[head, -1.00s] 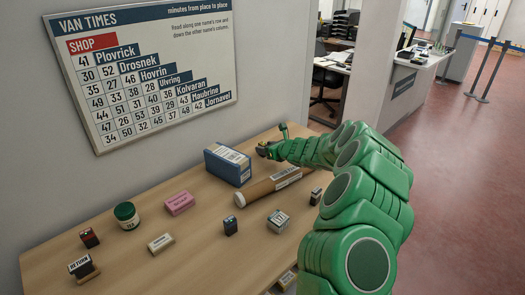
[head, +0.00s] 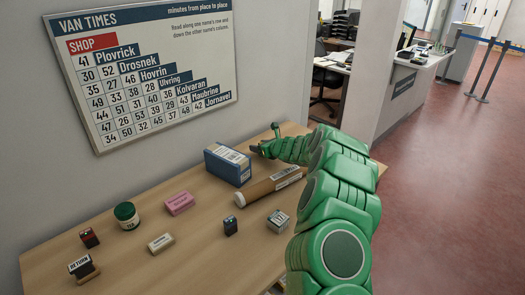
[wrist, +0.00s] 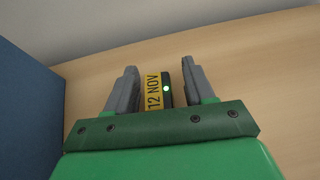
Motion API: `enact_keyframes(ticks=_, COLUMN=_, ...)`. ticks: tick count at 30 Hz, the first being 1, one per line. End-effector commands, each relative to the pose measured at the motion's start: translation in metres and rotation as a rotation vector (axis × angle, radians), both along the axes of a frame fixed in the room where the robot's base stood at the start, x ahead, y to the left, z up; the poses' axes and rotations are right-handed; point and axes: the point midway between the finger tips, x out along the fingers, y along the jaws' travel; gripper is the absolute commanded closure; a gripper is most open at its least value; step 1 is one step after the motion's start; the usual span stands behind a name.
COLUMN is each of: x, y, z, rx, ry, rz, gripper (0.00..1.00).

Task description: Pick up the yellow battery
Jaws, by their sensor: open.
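The yellow battery (wrist: 153,91) shows in the wrist view as a small yellow block printed "12 NOV", with a dark side bearing a lit green light. It lies between the two grey fingers of my gripper (wrist: 160,72), with a gap to the right finger and a narrower one to the left. The fingers are open, and the battery's near end is hidden behind the green gripper body. In the head view my gripper (head: 266,143) is at the back of the counter, just right of the blue box; I cannot make out the battery there.
The blue box (head: 228,166) stands close on the left, also filling the wrist view's left edge (wrist: 25,110). A cardboard tube (head: 268,187) lies in front of my gripper. A pink block (head: 179,203), a green-lidded jar (head: 127,215) and several stamps stand further left and nearer.

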Motion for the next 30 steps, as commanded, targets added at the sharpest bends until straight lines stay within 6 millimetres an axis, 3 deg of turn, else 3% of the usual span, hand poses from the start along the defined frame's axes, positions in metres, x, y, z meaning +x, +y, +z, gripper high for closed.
enact_keyframes(ticks=3, x=0.000, y=0.000, z=0.000, rx=0.000, ry=0.000, rz=0.000, gripper=0.47)
enact_keyframes(ticks=14, x=0.000, y=0.000, z=0.000, rx=0.000, ry=0.000, rz=0.000, gripper=1.00)
enact_keyframes(ticks=23, x=0.000, y=0.000, z=0.002, rx=0.000, ry=0.000, rz=0.000, gripper=1.00)
enact_keyframes(ticks=30, x=0.000, y=0.000, z=0.027, rx=0.000, ry=-0.004, rz=0.000, gripper=1.00)
